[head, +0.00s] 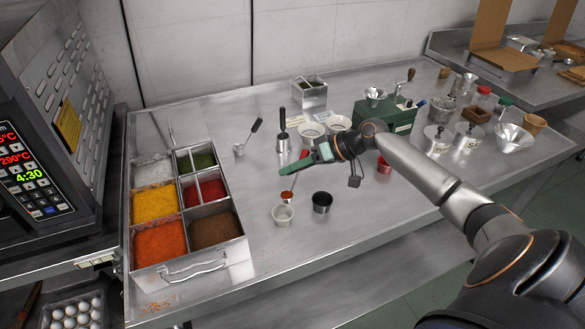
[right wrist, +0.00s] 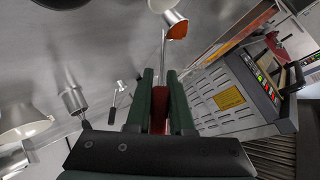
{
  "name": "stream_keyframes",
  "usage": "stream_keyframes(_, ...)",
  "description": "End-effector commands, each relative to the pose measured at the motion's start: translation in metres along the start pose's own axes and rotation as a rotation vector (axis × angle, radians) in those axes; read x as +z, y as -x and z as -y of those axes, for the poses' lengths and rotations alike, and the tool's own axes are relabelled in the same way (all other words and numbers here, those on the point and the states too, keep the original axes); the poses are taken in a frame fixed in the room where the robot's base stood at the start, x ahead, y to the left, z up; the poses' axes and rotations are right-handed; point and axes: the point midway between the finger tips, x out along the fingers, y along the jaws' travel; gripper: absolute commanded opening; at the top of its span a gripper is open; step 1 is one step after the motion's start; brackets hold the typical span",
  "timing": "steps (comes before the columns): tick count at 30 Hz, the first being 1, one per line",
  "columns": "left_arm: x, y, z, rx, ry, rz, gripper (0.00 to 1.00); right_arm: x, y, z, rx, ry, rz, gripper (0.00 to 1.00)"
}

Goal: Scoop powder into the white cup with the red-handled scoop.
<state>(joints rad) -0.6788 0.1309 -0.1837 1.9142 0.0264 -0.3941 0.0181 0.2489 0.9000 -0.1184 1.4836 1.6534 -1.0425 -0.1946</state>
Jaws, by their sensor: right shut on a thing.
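My right gripper (head: 298,166) is shut on the red handle of the scoop, just above the table. The scoop's bowl (head: 287,196) hangs below the fingers and holds orange powder; in the right wrist view the bowl (right wrist: 175,27) and the red handle between the green fingers (right wrist: 161,100) show. The white cup (head: 283,216) stands upright on the table, just in front of the bowl in the head view. Its contents cannot be made out. A steel box (head: 243,252) at the left holds white, yellow, orange, green, red and brown powders. My left gripper is not in view.
A dark cup (head: 322,201) stands right of the white cup. Behind are a black-handled scoop (head: 248,138), a steel pot (head: 283,142) and white bowls. A green grinder box (head: 398,118) stands at the back right. Front table is clear, with orange specks near the powder box.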

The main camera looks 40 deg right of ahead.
Motion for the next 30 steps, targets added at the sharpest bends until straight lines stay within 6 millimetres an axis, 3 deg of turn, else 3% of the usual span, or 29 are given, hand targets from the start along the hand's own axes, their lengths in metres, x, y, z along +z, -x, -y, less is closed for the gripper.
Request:
stream_keyframes(17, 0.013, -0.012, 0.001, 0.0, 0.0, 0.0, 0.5, 0.011, -0.011, -0.011, 0.0, 0.0, -0.001, 0.0)
stream_keyframes(30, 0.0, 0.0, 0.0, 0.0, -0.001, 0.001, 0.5, 0.007, -0.007, -0.001, 0.066, 0.068, 0.0, 0.0)
